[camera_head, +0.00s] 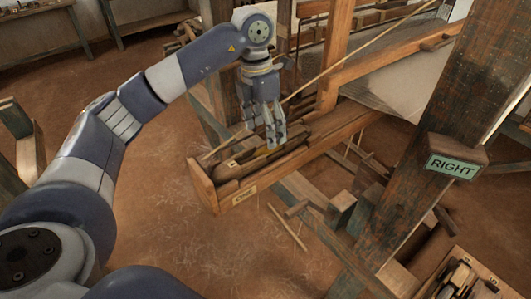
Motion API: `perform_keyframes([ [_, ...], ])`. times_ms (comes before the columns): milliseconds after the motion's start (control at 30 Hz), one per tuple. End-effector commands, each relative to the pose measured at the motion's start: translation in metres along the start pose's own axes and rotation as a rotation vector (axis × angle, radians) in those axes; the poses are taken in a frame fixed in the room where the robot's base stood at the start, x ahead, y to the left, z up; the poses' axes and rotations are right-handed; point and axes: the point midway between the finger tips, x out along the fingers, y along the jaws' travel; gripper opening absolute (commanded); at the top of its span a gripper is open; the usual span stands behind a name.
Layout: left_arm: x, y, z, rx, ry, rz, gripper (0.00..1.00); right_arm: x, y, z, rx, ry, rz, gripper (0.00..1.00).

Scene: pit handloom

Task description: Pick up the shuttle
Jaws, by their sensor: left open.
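A long, brown wooden piece that looks like the shuttle (236,165) lies in the near end of a narrow wooden trough (202,187) on the loom. The trough carries a small label on its near end. My left gripper (276,138) points down over the trough, just right of and above this piece. Its fingers are apart and I see nothing held between them. The fingers hide part of the trough and what lies behind them; I cannot tell whether they touch anything. My right gripper is not in view.
A thick post (425,130) with a green "RIGHT" sign (452,167) stands right of the trough. A thin stick (345,58) slants above the trough. A tray (437,262) with wooden items is at bottom right. The earthen floor (165,215) in front is mostly open.

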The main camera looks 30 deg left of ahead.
Motion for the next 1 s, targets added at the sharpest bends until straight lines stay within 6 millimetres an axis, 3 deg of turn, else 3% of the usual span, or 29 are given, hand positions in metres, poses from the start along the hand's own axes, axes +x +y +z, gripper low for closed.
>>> perform_keyframes([
  [167, -0.011, 0.026, -0.017, -0.049, 0.062, 0.076, 0.70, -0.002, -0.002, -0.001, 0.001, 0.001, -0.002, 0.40],
  [467, 0.031, 0.030, -0.021, -0.051, 0.067, 0.078, 0.70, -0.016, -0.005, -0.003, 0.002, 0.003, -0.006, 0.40],
  [633, 0.042, 0.030, -0.021, -0.050, 0.064, 0.077, 0.70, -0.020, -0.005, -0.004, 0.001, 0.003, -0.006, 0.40],
  [1000, 0.083, 0.036, -0.024, -0.050, 0.065, 0.076, 0.70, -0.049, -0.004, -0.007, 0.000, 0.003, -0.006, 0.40],
])
